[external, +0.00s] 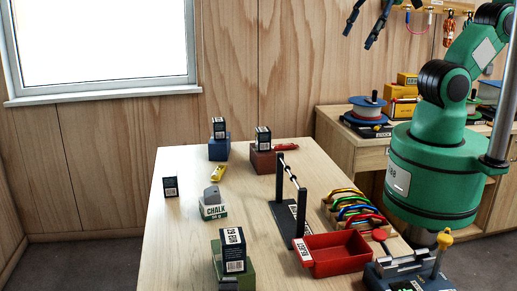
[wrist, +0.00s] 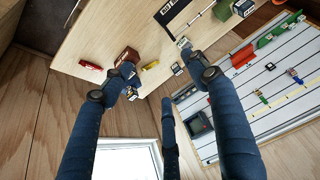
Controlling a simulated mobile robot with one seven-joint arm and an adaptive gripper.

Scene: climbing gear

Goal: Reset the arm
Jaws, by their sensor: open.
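My gripper (external: 358,39) is high above the table at the top of the external view, with only its dark fingers showing at the frame edge. My green arm rises at the right of the external view.
The wooden table (external: 170,235) holds a chalk box (external: 213,207), a red tray (external: 337,254), a black stand with a bar (external: 289,205), coloured carabiners (external: 352,210) and several small dark boxes. A side bench (external: 345,150) carries spools. Air around my gripper is clear.

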